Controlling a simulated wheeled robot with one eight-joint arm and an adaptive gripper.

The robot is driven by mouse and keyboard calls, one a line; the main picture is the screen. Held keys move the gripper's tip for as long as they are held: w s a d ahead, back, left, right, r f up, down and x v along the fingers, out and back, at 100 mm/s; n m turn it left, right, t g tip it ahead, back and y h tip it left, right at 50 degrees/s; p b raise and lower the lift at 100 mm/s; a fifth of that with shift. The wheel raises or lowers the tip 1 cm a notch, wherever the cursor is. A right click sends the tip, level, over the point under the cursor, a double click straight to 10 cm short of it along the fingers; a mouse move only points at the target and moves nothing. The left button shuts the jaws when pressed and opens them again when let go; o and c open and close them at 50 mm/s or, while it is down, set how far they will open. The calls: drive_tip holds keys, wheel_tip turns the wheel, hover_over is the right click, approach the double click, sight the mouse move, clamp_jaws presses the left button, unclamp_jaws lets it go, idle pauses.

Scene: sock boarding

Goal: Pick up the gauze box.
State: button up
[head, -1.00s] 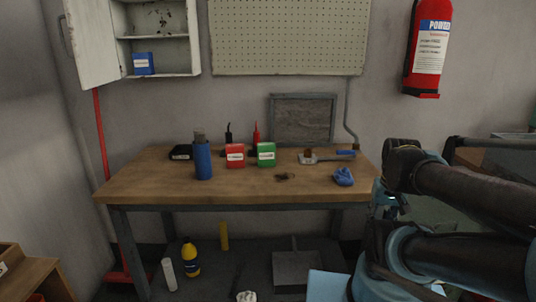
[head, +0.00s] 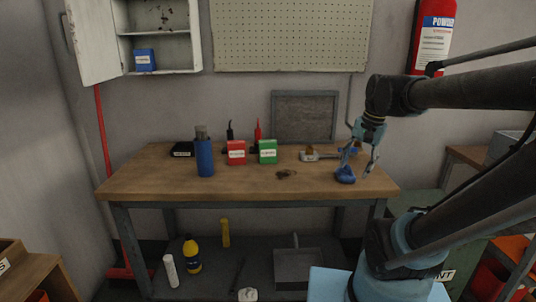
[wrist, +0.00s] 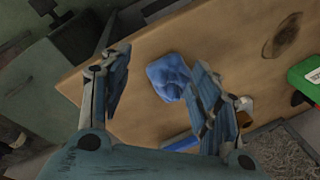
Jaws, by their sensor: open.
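Three labelled boxes show in the head view: a red box (head: 236,153) and a green box (head: 268,152) side by side on the workbench, and a blue box (head: 145,60) on a shelf of the wall cabinet. Their labels are too small to read, so I cannot tell which is the gauze box. My gripper (head: 360,160) is open and empty, above the right end of the bench and right of the red and green boxes. In the wrist view its spread fingers (wrist: 160,64) frame a crumpled blue item. Part of the green box (wrist: 306,75) shows at the right edge there.
The blue item (head: 345,175) lies on the bench (head: 150,185) below my gripper. A blue bottle (head: 204,158) stands left of the red box. The white cabinet's door (head: 92,45) hangs open. A fire extinguisher (head: 431,38) is on the wall at right.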

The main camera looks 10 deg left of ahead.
drive_tip(key=w+a+r+m+g+y, duration=0.1)
drive_tip(key=w+a+r+m, duration=0.3)
drive_tip(key=a, duration=0.5)
drive_tip(key=w+a+r+m+g+y, duration=0.1)
drive_tip(key=w+a+r+m, duration=0.1)
drive_tip(key=w+a+r, duration=0.5)
drive_tip(key=w+a+r+m+g, duration=0.1)
drive_tip(key=w+a+m, duration=0.3)
drive_tip(key=a, duration=0.6)
approach(268, 150)
drive_tip(key=shift+n, duration=0.3)
drive_tip(key=f, duration=0.1)
drive_tip(key=w+a+f, duration=0.1)
drive_tip(key=f, duration=0.1)
drive_tip(key=a+f, duration=0.1)
drive_tip(key=shift+w+a+f, duration=0.2)
drive_tip(key=shift+w+f, duration=0.2)
drive_tip(key=shift+d+x, duration=0.2)
drive_tip(key=shift+x, duration=2.6)
drive_tip(key=shift+s, duration=0.2)
drive_tip(key=c, duration=1.2)
